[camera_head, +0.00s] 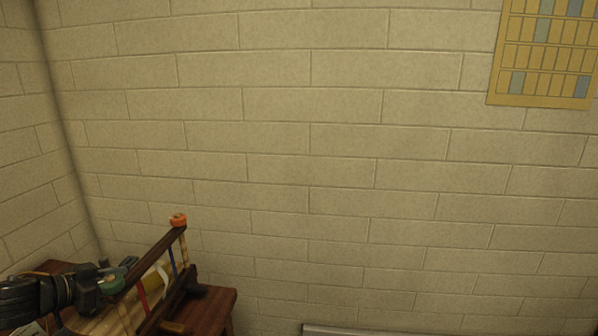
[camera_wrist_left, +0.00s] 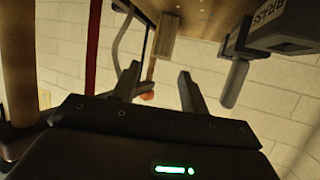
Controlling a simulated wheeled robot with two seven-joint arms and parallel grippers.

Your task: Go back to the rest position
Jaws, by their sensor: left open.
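My left gripper (camera_head: 118,274) is at the lower left in the head view, close to a dark wooden rack (camera_head: 150,262). In the left wrist view its two fingers (camera_wrist_left: 158,82) stand apart with nothing clearly held between them. An orange piece (camera_wrist_left: 147,96) shows beyond the gap. It looks like the orange knob (camera_head: 178,220) on top of the rack's corner. My right gripper is in neither view.
The rack, with red and blue strips, stands on a brown wooden table (camera_head: 215,305) at the lower left. In the wrist view a dark lettered box (camera_wrist_left: 290,25) and a wooden post (camera_wrist_left: 18,60) are near the gripper. A wall chart (camera_head: 545,55) hangs upper right. The middle is bare block wall.

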